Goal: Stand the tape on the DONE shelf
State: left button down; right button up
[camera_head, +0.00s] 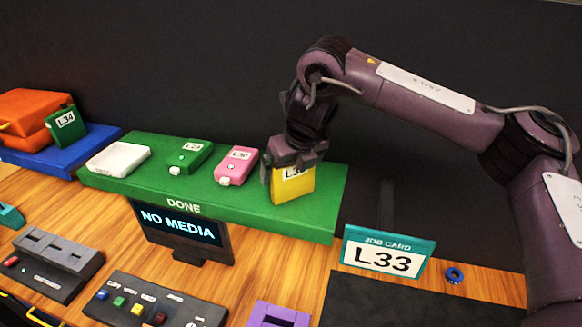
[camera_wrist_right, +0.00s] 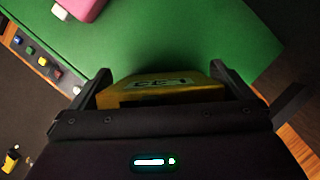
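A yellow tape (camera_head: 292,186) with a white label is at the right end of the green DONE shelf (camera_head: 321,215). My right gripper (camera_head: 294,163) is over its top, with the fingers on either side. In the right wrist view the yellow tape (camera_wrist_right: 165,90) sits between the two fingers (camera_wrist_right: 168,82), which look closed against its sides. The tape looks upright; whether its lower edge touches the shelf is hard to tell. The job card (camera_head: 389,255) reads L33; the tape's label is partly hidden by the gripper. My left gripper is not in view.
On the shelf, left of the yellow tape, are a pink tape (camera_head: 236,166), a green tape (camera_head: 190,157) and a white block (camera_head: 118,159). A NO MEDIA screen (camera_head: 180,224) and a button panel (camera_head: 152,302) stand in front. Orange cases (camera_head: 36,112) are far left.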

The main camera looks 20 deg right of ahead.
jog(key=v, duration=1.2)
jog(key=shift+r, duration=0.2)
